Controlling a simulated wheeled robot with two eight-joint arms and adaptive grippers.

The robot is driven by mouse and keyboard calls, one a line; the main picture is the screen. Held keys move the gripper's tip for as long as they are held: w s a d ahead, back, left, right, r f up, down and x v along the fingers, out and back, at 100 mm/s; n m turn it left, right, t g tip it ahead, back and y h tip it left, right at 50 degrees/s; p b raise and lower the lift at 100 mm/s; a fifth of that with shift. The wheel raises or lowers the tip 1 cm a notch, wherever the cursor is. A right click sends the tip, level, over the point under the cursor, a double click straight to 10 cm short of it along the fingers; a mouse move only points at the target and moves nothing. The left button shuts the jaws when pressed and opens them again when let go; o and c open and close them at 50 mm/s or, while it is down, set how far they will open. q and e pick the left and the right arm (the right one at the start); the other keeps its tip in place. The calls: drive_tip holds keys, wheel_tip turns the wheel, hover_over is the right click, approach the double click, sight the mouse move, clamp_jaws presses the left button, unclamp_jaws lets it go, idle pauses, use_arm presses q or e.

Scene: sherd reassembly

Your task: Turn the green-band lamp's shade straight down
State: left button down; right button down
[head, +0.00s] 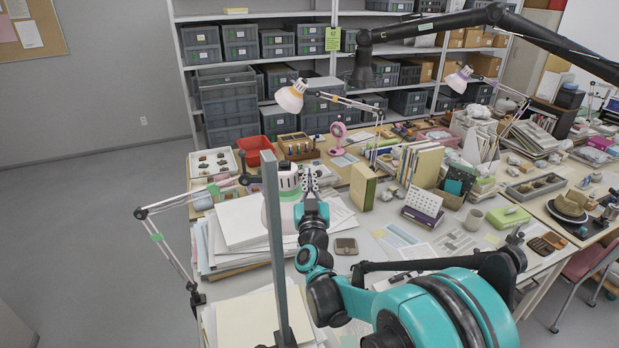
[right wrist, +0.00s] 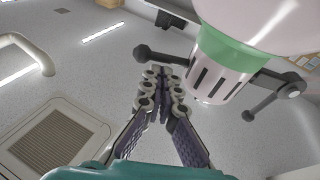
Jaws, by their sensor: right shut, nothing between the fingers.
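The green-band lamp's head (head: 288,178) stands over the paper stacks at the left of the table, its vented cap on top and its pale pink shade below. The post and my right arm partly hide the shade, so its exact tilt is unclear. In the right wrist view, the green band (right wrist: 228,48) and slotted cap (right wrist: 214,84) are close at upper right; the shade (right wrist: 262,18) is cut off by the top edge. My right gripper (head: 310,180) is just right of the lamp head. Its fingers (right wrist: 162,92) are together and empty, beside the cap. My left gripper is out of view.
A grey upright post (head: 275,240) stands before the lamp. The lamp's jointed arm (head: 160,242) bends out at left. Paper stacks (head: 245,222) lie beneath. Two other lamps (head: 290,97) (head: 458,79) stand farther back. A red bin (head: 255,150) and books (head: 363,186) are nearby.

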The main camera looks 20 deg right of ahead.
drive_tip(key=shift+f, duration=0.1)
drive_tip(key=shift+w+d+f+m+b, duration=0.15)
drive_tip(key=shift+f+m+b, duration=0.35)
drive_tip(key=shift+f+b, duration=0.35)
drive_tip(key=shift+r, duration=0.2)
drive_tip(key=shift+r, duration=0.1)
